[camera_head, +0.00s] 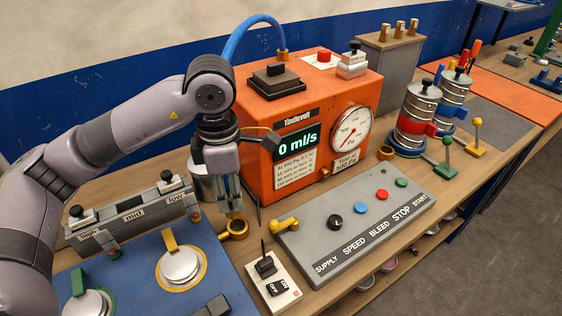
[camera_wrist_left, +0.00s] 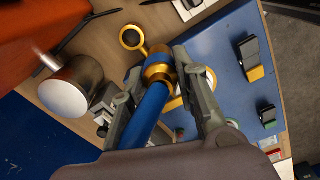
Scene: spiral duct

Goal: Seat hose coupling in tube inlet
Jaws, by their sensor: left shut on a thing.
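A blue hose (camera_head: 252,30) arches from the top of the orange machine down behind my left arm. In the left wrist view the hose (camera_wrist_left: 150,112) runs between the fingers to a brass coupling (camera_wrist_left: 158,67). My left gripper (camera_head: 235,206) is shut on this hose end and points down over the bench. A brass ring fitting (camera_head: 236,229) with a dark opening is just in front of and below the fingertips; in the wrist view the ring (camera_wrist_left: 131,38) lies beyond and left of the coupling. Whether they touch is unclear. My right gripper is not in view.
The orange machine (camera_head: 262,110) stands behind the gripper, its display reading 0 ml/s. A metal cylinder (camera_wrist_left: 70,88) stands close by. A grey control panel (camera_head: 350,225) and a switch plate (camera_head: 272,284) are to the right. A blue board (camera_head: 135,262) lies at the left.

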